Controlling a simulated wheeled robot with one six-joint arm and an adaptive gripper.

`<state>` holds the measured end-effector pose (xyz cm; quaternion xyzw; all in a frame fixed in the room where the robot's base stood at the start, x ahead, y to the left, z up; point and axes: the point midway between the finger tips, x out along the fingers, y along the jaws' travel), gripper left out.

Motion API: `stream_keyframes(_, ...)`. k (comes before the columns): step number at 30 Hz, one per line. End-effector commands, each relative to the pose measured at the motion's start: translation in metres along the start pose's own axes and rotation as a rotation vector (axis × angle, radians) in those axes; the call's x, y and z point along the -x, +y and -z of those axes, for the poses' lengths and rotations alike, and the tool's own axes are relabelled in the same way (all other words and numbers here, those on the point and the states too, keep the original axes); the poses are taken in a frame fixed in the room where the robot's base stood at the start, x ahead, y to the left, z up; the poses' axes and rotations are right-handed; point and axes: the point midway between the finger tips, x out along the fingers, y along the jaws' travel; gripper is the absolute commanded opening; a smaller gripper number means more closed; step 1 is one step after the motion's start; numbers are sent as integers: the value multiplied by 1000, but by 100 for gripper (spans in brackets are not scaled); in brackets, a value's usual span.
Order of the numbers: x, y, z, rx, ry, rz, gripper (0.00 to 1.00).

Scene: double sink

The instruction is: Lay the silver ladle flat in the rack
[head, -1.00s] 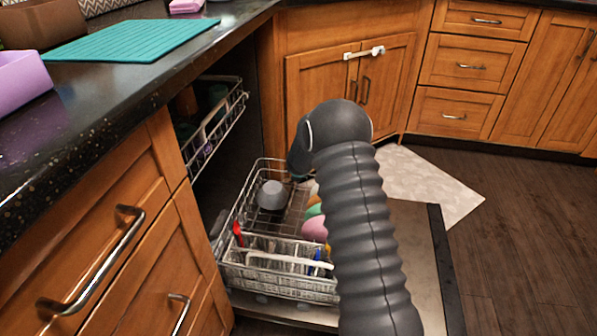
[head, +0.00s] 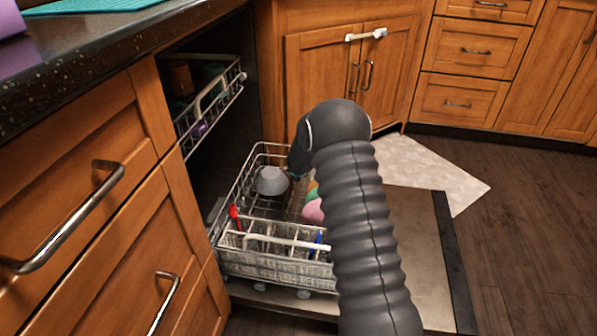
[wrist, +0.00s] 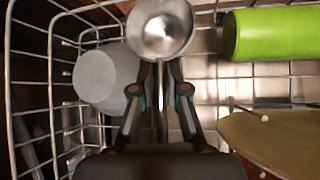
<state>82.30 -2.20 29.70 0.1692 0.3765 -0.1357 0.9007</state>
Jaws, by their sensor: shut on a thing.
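In the wrist view my gripper (wrist: 159,98) is shut on the handle of the silver ladle (wrist: 161,28). The ladle's round bowl points away from me, at the top of the view, above the wire rack. In the head view my arm hides the gripper and the ladle. The lower dishwasher rack (head: 240,262) is pulled out over the open door. I cannot tell whether the ladle touches the rack's wires.
A grey bowl (wrist: 104,76) sits left of the gripper, also in the head view (head: 271,181). A green cylinder (wrist: 270,34) lies at upper right, an olive plate (wrist: 275,140) at lower right. A cutlery basket (head: 285,243) fills the rack's front. The upper rack (head: 212,105) is partly out.

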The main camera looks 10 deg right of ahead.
Motion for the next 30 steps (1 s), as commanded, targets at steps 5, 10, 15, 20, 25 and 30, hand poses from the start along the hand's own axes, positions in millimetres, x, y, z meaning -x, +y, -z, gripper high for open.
stream_keyframes(5,-11,-3,10,0,0,0,0)
stream_keyframes(10,-20,-6,19,-1,0,0,0)
stream_keyframes(15,-28,-8,26,1,1,1,0)
stream_keyframes(20,-33,-9,30,1,-1,1,0)
stream_keyframes(25,-36,-10,33,0,-1,0,0)
stream_keyframes(30,-37,-10,33,-1,-1,0,0)
